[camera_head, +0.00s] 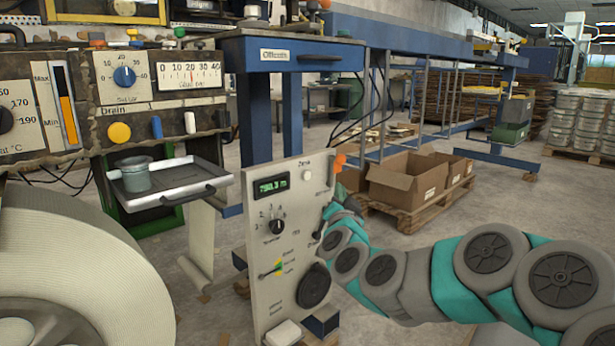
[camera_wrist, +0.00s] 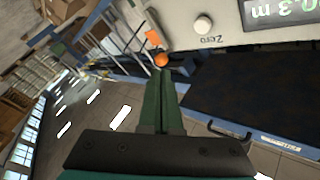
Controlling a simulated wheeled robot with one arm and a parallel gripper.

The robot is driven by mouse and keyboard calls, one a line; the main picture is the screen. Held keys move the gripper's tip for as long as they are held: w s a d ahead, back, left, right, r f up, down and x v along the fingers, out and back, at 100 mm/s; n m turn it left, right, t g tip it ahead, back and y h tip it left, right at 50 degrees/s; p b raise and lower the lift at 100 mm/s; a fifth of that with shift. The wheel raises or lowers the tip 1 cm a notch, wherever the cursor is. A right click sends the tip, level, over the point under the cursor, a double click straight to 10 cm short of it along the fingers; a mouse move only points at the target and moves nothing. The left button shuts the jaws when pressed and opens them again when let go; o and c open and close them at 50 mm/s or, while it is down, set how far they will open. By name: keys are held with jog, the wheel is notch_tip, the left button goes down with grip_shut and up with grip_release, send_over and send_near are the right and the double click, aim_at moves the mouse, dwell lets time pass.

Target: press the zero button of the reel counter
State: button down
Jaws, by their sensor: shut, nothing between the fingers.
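The reel counter (camera_head: 262,250) is an upright pale panel in the middle of the head view. Its lit display (camera_head: 271,186) reads about 798.3 m. The white round zero button (camera_head: 307,175) is near its top right corner. The button also shows in the wrist view (camera_wrist: 203,24), next to an upside-down "Zero" label. My gripper (camera_wrist: 161,75) is shut and empty, its green fingers side by side. In the wrist view the fingertips appear below and left of the button, apart from it. In the head view my arm reaches in from the right to the panel's right edge.
The counter also carries a selector knob (camera_head: 277,226), a coloured lever and a black round part (camera_head: 314,286). An orange ball (camera_wrist: 161,60) shows just beyond my fingertips in the wrist view. A large pale reel (camera_head: 90,240) stands left. Cardboard boxes (camera_head: 408,180) lie behind my arm.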

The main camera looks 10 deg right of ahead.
aim_at(306, 175)
jog(key=w+a+p, duration=0.3)
jog(key=w+a, duration=0.2)
jog(key=w, duration=0.1)
jog(key=shift+w+p, duration=0.3)
jog(key=shift+w, duration=0.1)
dwell(1.9)
jog(key=shift+w+a+r, duration=0.1)
jog(key=shift+w+a, duration=0.1)
jog(key=shift+w, duration=0.05)
jog(key=shift+w+a+p, duration=0.3)
jog(key=shift+w+p, duration=0.1)
dwell(1.0)
jog(key=shift+s+d, duration=0.1)
jog(key=shift+s+d+b, duration=0.4)
jog(key=shift+s, duration=0.25)
